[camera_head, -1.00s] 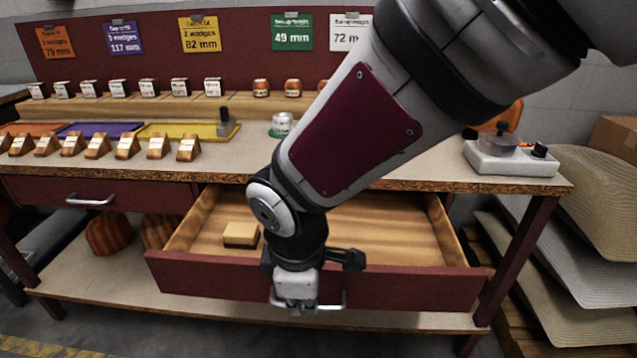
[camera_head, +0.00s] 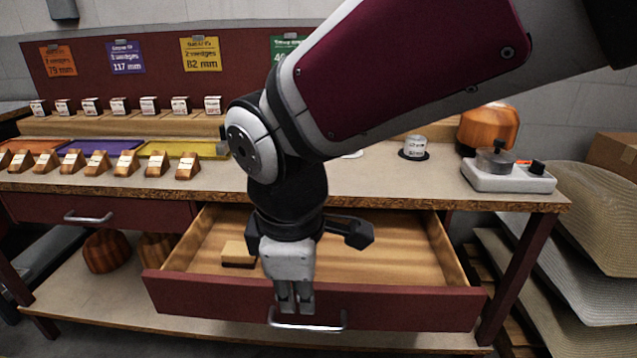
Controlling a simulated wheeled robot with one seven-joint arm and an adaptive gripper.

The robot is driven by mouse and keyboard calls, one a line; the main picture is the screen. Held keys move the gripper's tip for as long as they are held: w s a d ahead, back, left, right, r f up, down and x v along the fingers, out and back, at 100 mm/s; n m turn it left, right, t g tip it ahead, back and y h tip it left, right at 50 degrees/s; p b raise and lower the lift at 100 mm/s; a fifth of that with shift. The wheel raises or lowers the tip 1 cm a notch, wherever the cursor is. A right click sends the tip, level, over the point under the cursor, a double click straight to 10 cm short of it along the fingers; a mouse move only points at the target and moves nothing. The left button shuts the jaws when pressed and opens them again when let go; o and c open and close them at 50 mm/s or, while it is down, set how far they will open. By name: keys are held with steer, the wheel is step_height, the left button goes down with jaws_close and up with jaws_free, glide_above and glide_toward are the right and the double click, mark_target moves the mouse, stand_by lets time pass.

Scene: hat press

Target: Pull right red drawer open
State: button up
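The right red drawer (camera_head: 400,308) is pulled out under the workbench, and its wooden inside shows. Its silver bar handle (camera_head: 308,326) is on the front face. A small light-and-dark block (camera_head: 238,254) lies inside at the left. My gripper (camera_head: 294,306) points down in front of the drawer front, just above the handle bar. Its two fingertips are close together with a thin gap; the handle bar shows below them, and I see nothing between them. Whether they touch the drawer front is unclear.
The left red drawer (camera_head: 110,212) is closed. Wooden wedges (camera_head: 128,163) line the bench top (camera_head: 370,180). A white device (camera_head: 508,176) sits at the bench's right end. Wooden hat blocks (camera_head: 106,251) stand on the lower shelf. Stacked hats (camera_head: 570,235) stand at the right.

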steer(key=shift+s+r, duration=0.15)
steer(key=shift+r, duration=0.55)
steer(key=shift+s+r, duration=0.1)
steer(key=shift+r, duration=0.6)
steer(key=s+d+r+m, duration=0.1)
steer(key=s+d+m, duration=0.25)
steer(key=d, duration=0.35)
steer(key=s+d+r+m, duration=0.1)
steer(key=s+d+m, duration=0.1)
steer(key=d+m, duration=0.4)
steer(key=s+d+f+m+g, duration=0.2)
steer(key=s+d+m, duration=0.6)
steer(key=s+d, duration=0.3)
step_height(320, 180, up, 29)
steer(key=t+p, duration=0.4)
steer(key=p, duration=2.3)
steer(key=shift+s+a, duration=0.35)
steer(key=shift+s, duration=0.1)
steer(key=shift+a+r, duration=0.1)
